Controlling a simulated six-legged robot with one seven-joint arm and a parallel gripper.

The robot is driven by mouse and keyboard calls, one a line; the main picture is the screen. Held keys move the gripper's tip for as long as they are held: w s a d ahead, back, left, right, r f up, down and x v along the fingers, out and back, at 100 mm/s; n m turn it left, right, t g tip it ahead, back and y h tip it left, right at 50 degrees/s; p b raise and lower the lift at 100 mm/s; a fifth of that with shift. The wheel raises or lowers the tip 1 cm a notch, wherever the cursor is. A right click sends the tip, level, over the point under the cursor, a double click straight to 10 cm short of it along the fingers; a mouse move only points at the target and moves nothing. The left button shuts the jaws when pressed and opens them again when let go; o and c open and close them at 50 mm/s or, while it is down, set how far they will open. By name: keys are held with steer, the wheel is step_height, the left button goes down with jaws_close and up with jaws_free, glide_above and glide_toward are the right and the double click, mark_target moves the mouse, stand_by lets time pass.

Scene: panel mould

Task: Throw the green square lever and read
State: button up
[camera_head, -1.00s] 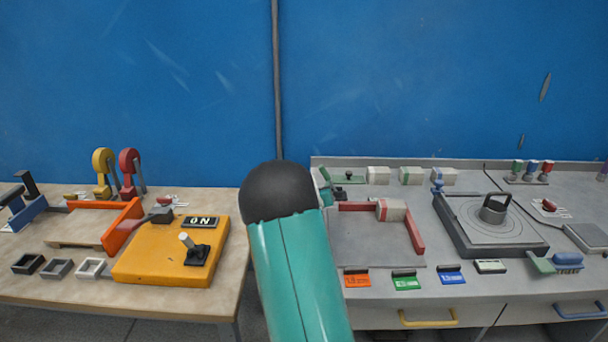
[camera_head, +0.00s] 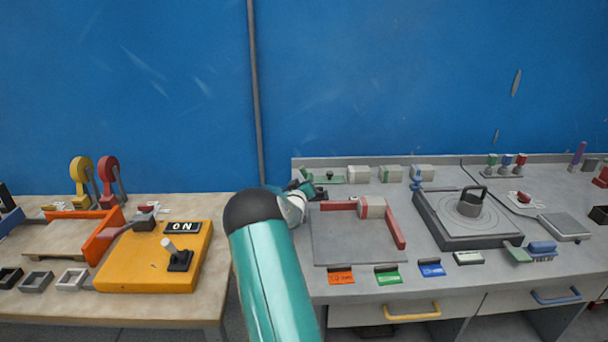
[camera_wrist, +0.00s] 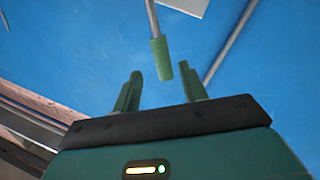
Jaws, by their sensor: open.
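In the wrist view a lever with a green square grip (camera_wrist: 160,60) on a thin grey rod comes down from the top. My gripper (camera_wrist: 161,72) is open, its two green fingers pointing up toward the lever. The grip's lower end shows between the fingertips; I cannot tell whether it touches them or lies beyond them. In the head view my gripper (camera_head: 301,187) is small and mostly behind my teal arm, near the back left of the grey bench. I cannot pick out the green lever there.
The grey bench (camera_head: 350,285) holds a red-edged tray (camera_head: 345,245), a dark plate with a ring handle (camera_head: 470,202) and coloured labels. The wooden table (camera_head: 40,308) at left holds a yellow box (camera_head: 150,265) marked ON. A blue wall (camera_head: 420,80) stands behind.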

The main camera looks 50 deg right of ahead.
mark_target(304, 175)
steer(key=shift+x, duration=3)
steer(key=shift+w+a, duration=0.1)
steer(key=shift+w, duration=0.1)
jaws_close()
